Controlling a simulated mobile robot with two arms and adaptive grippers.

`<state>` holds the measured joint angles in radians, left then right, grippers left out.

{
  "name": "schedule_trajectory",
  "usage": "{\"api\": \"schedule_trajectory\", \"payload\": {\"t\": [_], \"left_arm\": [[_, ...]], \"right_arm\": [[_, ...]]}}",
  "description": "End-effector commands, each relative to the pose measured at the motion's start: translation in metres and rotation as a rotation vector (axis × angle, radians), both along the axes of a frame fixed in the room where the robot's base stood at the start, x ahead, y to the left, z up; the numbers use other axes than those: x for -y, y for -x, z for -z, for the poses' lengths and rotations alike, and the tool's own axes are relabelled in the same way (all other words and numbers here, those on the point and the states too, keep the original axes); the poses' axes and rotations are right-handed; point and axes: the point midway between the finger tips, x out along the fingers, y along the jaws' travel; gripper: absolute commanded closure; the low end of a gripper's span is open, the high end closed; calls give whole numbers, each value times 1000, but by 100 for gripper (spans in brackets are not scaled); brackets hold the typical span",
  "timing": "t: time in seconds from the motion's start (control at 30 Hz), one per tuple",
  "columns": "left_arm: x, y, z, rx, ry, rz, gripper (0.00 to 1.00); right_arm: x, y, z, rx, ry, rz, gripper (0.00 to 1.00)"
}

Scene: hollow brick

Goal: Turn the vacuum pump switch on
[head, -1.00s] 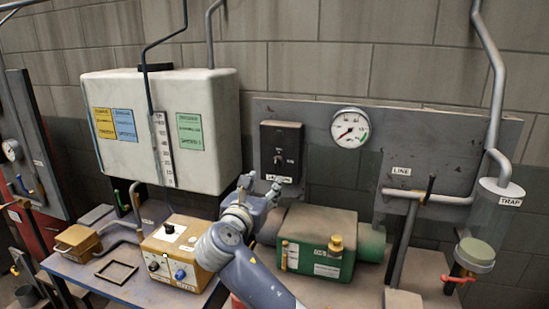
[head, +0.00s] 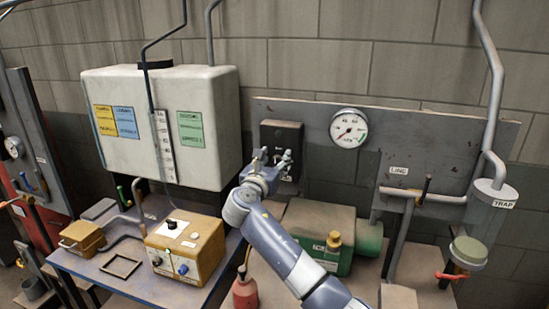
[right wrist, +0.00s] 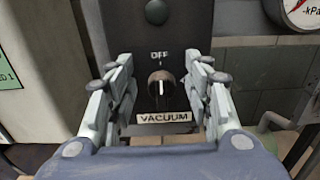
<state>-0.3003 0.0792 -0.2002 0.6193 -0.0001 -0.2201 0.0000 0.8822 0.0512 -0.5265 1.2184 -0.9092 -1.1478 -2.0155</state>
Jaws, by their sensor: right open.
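The vacuum switch box (head: 281,137) is a dark panel on the grey backboard, below and left of the round gauge. In the right wrist view its rotary knob (right wrist: 160,84) has a pale pointer line that stands upright, toward the OFF label (right wrist: 159,55). A VACUUM label (right wrist: 165,117) sits below the knob. My right gripper (head: 273,158) is in front of the lower part of the box. In the right wrist view my right gripper (right wrist: 160,82) is open, one finger on each side of the knob, apart from it. My left gripper is not in view.
A yellow control box (head: 185,248) stands on the left table. A pressure gauge (head: 349,128) hangs right of the switch box. A white tank (head: 165,125) is to its left. A red bottle (head: 244,290) stands below.

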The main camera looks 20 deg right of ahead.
Motion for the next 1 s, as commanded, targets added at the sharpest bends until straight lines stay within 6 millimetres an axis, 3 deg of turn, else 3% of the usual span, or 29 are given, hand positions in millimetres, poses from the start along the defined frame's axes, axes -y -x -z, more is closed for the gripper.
{"api": "schedule_trajectory", "payload": {"t": [0.23,0.43,1.0], "left_arm": [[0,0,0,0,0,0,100],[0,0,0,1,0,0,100],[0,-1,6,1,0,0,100]], "right_arm": [[1,-1,0,1,-1,1,54],[1,0,0,-1,-1,1,97],[3,1,2,69,-106,1,97]]}}
